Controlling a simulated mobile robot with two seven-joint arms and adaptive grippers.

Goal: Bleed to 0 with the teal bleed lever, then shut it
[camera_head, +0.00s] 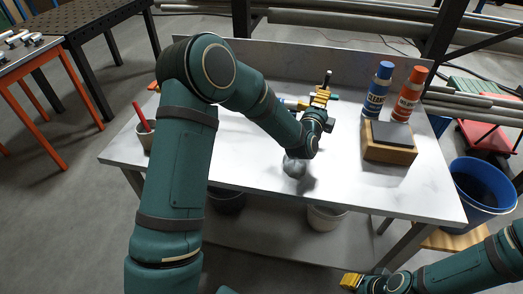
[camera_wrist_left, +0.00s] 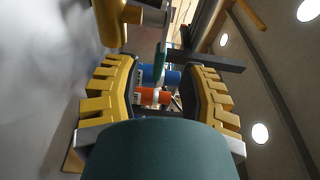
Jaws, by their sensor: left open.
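My left gripper (camera_head: 319,97) is at the back middle of the bench, beside a mostly hidden fitting with an upright dark post (camera_head: 327,77). In the left wrist view its two yellow ridged fingers (camera_wrist_left: 163,95) are apart with nothing gripped. A narrow teal piece, apparently the bleed lever (camera_wrist_left: 160,62), stands just beyond the fingertips, between them; contact cannot be told. Next to it are a brass-coloured body (camera_wrist_left: 112,25) and a dark bar (camera_wrist_left: 205,58). No gauge reading is visible. My right gripper (camera_head: 352,282) is low at the bottom edge, off the bench; its opening is unclear.
A blue bottle (camera_head: 378,90) and an orange-red bottle (camera_head: 408,94) stand to the right, behind a wooden block with a dark top (camera_head: 389,142). A cup with a red stick (camera_head: 145,132) is at the left. The bench front (camera_head: 350,180) is mostly clear.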

